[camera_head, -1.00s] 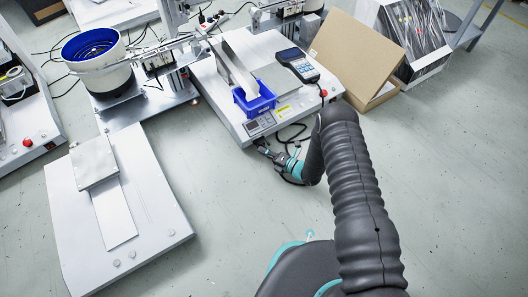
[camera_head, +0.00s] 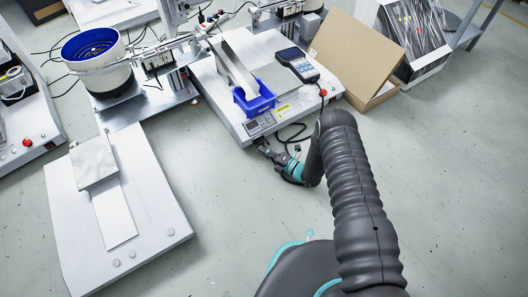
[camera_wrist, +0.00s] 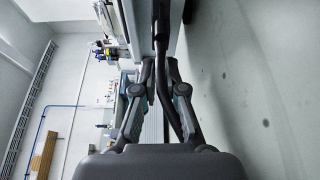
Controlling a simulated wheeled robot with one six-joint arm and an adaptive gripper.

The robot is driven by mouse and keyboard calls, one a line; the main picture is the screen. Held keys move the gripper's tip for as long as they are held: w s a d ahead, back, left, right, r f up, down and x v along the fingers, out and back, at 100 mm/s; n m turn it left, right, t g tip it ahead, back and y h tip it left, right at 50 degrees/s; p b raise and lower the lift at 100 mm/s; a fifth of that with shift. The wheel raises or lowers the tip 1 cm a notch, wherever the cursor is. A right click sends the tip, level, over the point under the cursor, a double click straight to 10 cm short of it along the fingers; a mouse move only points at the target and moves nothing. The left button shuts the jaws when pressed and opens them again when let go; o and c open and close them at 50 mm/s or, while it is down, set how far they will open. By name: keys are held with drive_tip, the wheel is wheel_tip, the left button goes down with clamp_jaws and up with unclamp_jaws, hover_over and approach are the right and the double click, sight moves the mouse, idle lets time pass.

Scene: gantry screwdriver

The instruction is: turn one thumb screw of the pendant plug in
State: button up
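In the head view my gripper (camera_head: 264,147) is low at the front edge of the white machine base (camera_head: 228,112), just below its small display panel. In the wrist view my two dark fingers (camera_wrist: 160,66) point up the picture and lean towards each other. A dark cable-like bar (camera_wrist: 160,28) runs between them; I cannot tell whether they touch it. The handheld pendant (camera_head: 298,64), with screen and keys, lies on the machine base at its right. A dark cable (camera_head: 292,132) loops beside my gripper. The plug and its thumb screws cannot be made out.
A blue bin (camera_head: 254,102) stands on the machine base, with a red button (camera_head: 323,93) near the base's right corner. An open cardboard box (camera_head: 352,55) is behind to the right. Another white machine base (camera_head: 150,215) is at left. The floor (camera_head: 440,180) at right is clear.

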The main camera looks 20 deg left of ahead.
drive_tip(key=o, duration=0.4)
drive_tip(key=shift+c, duration=0.2)
drive_tip(key=shift+d, duration=0.1)
drive_tip(key=v, duration=1.2)
